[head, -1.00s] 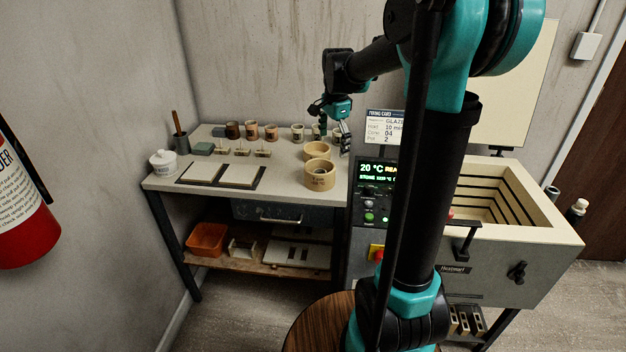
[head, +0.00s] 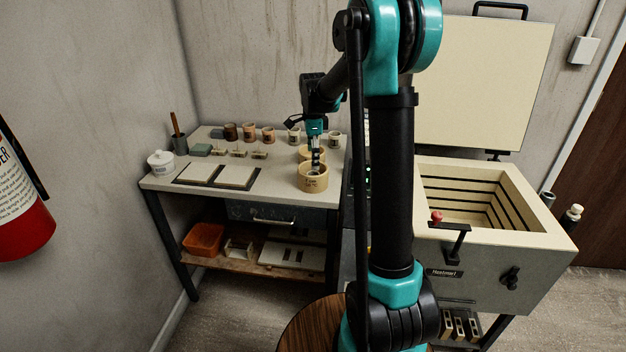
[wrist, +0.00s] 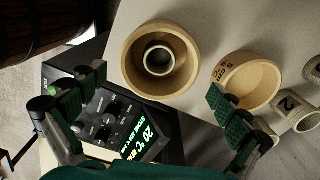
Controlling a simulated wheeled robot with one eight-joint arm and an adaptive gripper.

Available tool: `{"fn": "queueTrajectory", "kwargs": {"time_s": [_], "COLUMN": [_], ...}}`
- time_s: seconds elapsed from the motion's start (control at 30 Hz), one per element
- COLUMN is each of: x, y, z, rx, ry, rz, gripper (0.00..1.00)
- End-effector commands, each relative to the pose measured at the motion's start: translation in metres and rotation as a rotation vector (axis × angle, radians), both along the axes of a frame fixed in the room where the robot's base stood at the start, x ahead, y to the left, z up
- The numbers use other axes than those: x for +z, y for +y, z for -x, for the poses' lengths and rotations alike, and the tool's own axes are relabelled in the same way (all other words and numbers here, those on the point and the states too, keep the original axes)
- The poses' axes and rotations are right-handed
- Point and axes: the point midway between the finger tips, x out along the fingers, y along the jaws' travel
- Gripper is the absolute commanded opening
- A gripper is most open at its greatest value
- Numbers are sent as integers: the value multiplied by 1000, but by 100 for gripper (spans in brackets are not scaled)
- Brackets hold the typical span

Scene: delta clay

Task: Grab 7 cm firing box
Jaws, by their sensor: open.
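Two round tan firing boxes stand near the right end of the worktable. The front one (head: 313,184) has a small pale ring-like cup inside it; in the wrist view this box (wrist: 132,72) is at top centre. The rear box (head: 304,151) is partly hidden by my gripper; in the wrist view it (wrist: 262,88) looks empty and has dark marking on its wall. I cannot read which one is marked 7 cm. My gripper (wrist: 155,97) is open and empty, pointing down. In the head view my gripper (head: 316,165) appears over the front box.
The kiln (head: 540,215) stands open to the right of the table; its control panel (wrist: 118,118) shows in the wrist view. Several small cups (head: 249,132) line the table's back. Two flat slabs (head: 236,177) lie left of the boxes. A lidded white jar (head: 161,163) stands far left.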

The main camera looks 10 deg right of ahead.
Motion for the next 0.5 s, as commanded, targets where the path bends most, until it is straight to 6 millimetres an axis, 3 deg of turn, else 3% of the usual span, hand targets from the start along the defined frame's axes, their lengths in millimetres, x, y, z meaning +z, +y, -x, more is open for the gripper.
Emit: {"fn": "queueTrajectory", "kwargs": {"time_s": [0.27,0.5], "x": [-19,-53], "y": [0,-1], "z": [0,0], "rx": [0,0], "ry": [0,0], "rz": [0,0], "gripper": [100,100]}}
